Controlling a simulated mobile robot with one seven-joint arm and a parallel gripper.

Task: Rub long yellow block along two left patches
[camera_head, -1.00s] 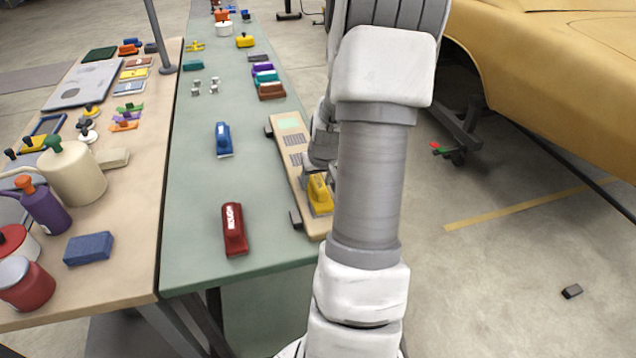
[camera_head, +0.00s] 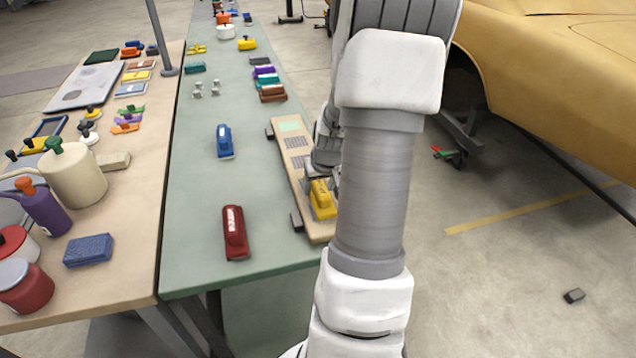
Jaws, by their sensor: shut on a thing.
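The long yellow block (camera_head: 322,203) lies on the near part of a pale wooden board (camera_head: 318,231) at the right edge of the green table. My gripper (camera_head: 322,183) is shut on the block, coming from above and behind it; my arm hides part of it. A light green patch (camera_head: 290,126) is at the board's far end. Whether another patch lies under the block or arm is hidden.
A red block (camera_head: 235,232) and a blue block (camera_head: 224,141) stand on the green table left of the board. Dark clamps (camera_head: 296,222) hold the board's left side. Several coloured blocks lie farther back. A tan table (camera_head: 130,235) with cans adjoins on the left.

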